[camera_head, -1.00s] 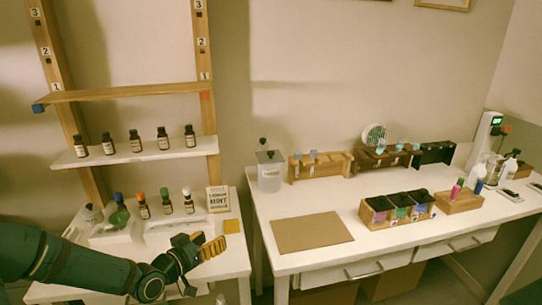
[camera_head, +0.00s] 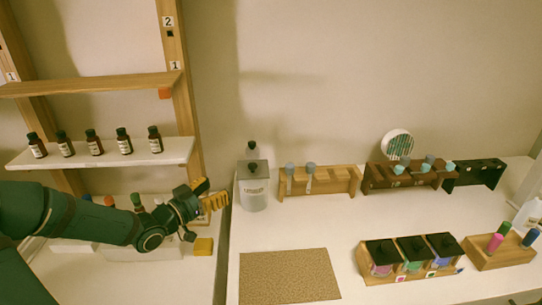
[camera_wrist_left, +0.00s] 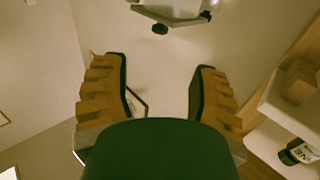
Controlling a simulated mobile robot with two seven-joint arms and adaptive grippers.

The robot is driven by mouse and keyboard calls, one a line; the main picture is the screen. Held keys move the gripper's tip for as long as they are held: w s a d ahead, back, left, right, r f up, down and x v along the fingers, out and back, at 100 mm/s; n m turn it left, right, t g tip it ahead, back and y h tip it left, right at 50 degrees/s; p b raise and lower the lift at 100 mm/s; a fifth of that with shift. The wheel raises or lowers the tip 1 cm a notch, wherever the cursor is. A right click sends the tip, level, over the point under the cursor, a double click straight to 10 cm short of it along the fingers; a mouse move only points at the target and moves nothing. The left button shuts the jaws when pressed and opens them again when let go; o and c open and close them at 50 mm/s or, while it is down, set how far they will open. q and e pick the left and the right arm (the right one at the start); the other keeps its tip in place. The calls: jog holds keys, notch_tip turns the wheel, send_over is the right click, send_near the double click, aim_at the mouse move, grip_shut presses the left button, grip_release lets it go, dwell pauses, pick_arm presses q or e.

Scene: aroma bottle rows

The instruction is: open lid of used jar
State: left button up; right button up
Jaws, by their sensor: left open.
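A clear jar with a label (camera_head: 254,196) stands upright at the left back of the right-hand table. Its grey lid (camera_head: 244,168) is on, with a black knob (camera_head: 253,167); a second black knob shows just behind. The label is too blurred to read surely. My left gripper (camera_head: 208,194) is open and empty, left of the jar and apart from it. Its two ridged yellow fingers stand wide apart in the left wrist view (camera_wrist_left: 160,66), with nothing between them. A pale object with black knobs (camera_wrist_left: 172,12) is cut off at the top there; I cannot tell if it is the jar.
A wooden rack (camera_head: 320,181) stands right of the jar, and a dark rack (camera_head: 400,178) beyond it. A brown mat (camera_head: 290,276) lies in front. A crate of coloured jars (camera_head: 412,257) is at front right. Shelves with several dark bottles (camera_head: 92,143) stand at left.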

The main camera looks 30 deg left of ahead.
aim_at(253, 164)
pick_arm(q)
jog(key=b+x, duration=0.4)
jog(key=x, duration=0.9)
jog(key=shift+w, duration=0.15)
jog(key=shift+w+d, duration=0.15)
jog(key=shift+w, duration=0.55)
pick_arm(e)
jog(key=shift+w+d+f, duration=0.1)
jog(key=shift+w+f, duration=0.2)
jog(key=shift+f, duration=0.35)
jog(key=shift+w+f, duration=0.25)
jog(key=shift+f, duration=0.45)
jog(key=shift+w+d+f, duration=0.1)
jog(key=shift+w+f, duration=0.2)
jog(key=shift+f, duration=0.35)
pick_arm(q)
jog(key=shift+o, duration=0.2)
grip_shut()
